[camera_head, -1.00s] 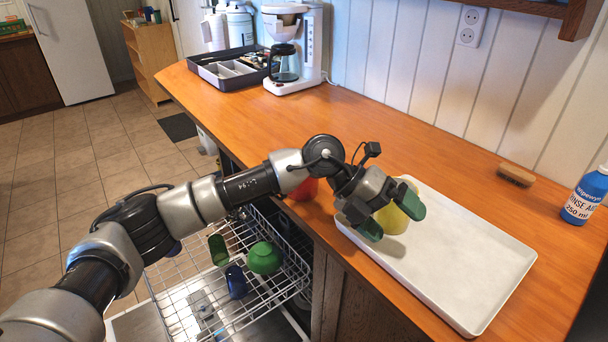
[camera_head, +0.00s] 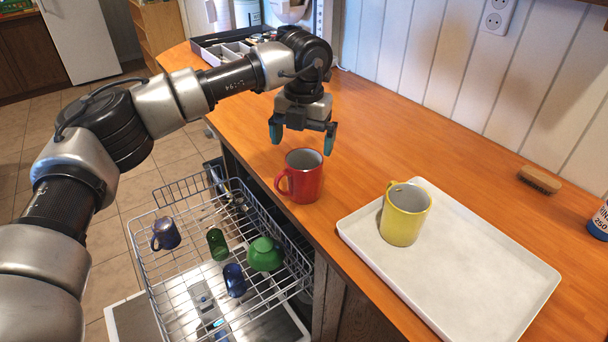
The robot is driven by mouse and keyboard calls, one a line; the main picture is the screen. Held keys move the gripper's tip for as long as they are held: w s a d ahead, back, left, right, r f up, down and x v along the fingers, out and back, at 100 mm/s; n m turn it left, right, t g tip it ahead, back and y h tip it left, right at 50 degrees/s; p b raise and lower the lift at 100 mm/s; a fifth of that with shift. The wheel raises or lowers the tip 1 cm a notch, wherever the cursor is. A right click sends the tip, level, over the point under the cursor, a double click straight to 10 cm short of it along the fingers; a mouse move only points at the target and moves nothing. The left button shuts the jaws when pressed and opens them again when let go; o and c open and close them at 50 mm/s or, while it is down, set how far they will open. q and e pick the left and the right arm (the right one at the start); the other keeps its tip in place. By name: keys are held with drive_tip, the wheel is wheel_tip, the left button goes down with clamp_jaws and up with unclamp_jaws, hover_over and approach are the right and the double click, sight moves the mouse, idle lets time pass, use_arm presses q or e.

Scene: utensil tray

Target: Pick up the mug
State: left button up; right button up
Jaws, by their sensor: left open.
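A red mug (camera_head: 306,180) stands upright on the wooden counter near its front edge, its handle toward the left. A yellow mug (camera_head: 405,216) stands upright on the white tray (camera_head: 480,290). A dark blue mug (camera_head: 166,234) sits in the dishwasher rack (camera_head: 190,288). My left gripper (camera_head: 302,139) points down above and just behind the red mug. Its two teal-tipped fingers are spread apart with nothing between them. My right gripper is not in view.
The pulled-out rack also holds a green bowl (camera_head: 264,255), a green cup (camera_head: 217,244) and a blue cup (camera_head: 235,280). A brush (camera_head: 540,180) and a blue-white bottle (camera_head: 600,218) are at the right. A utensil tray (camera_head: 222,50) stands at the back. The middle counter is clear.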

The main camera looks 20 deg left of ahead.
sight(302, 173)
use_arm(q)
drive_tip(key=f, duration=0.2)
drive_tip(key=shift+s+f, duration=0.35)
drive_tip(key=shift+f, duration=0.4)
drive_tip(key=f, duration=0.1)
drive_tip(key=f+p, duration=0.1)
drive_tip(key=f, duration=0.1)
drive_tip(key=shift+s+d+f, duration=0.1)
drive_tip(key=shift+s+f, duration=0.1)
drive_tip(key=shift+f, duration=0.1)
drive_tip(key=shift+w+f, duration=0.15)
drive_tip(key=shift+f, duration=0.4)
drive_tip(key=shift+r, duration=0.1)
drive_tip(key=c, duration=1.1)
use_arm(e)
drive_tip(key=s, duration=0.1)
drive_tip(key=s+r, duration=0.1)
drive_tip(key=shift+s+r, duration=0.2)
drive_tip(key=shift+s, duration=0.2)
